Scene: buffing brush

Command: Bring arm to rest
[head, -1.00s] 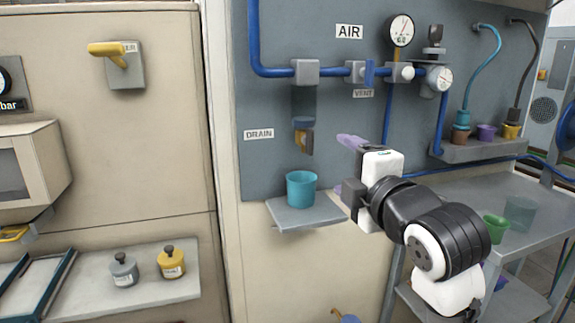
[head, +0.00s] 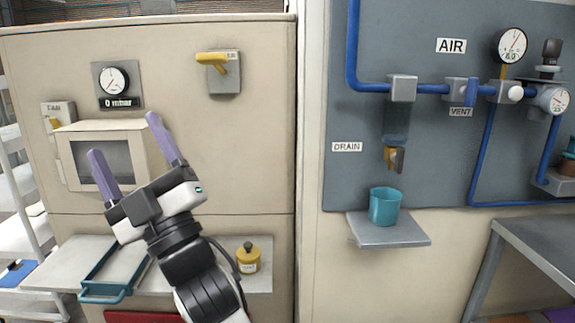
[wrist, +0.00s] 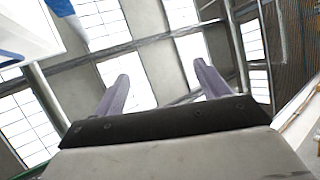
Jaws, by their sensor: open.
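My gripper (head: 133,158) is at the left of the head view, in front of the beige cabinet (head: 262,150). Its two purple fingers point up and to the left, spread apart with nothing between them. The fingers overlap the grey window of a beige box on the cabinet front. In the wrist view my gripper (wrist: 160,85) is open and empty, with only the ceiling and its bright skylights (wrist: 105,25) behind it.
A shelf below holds a teal-framed tray (head: 112,272) and a yellow container (head: 248,259). A yellow-handled lever (head: 214,62) is on the cabinet. At the right, a teal cup (head: 385,206) stands on a small grey shelf (head: 400,236) under the drain. Blue pipes cross the AIR panel (head: 425,140).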

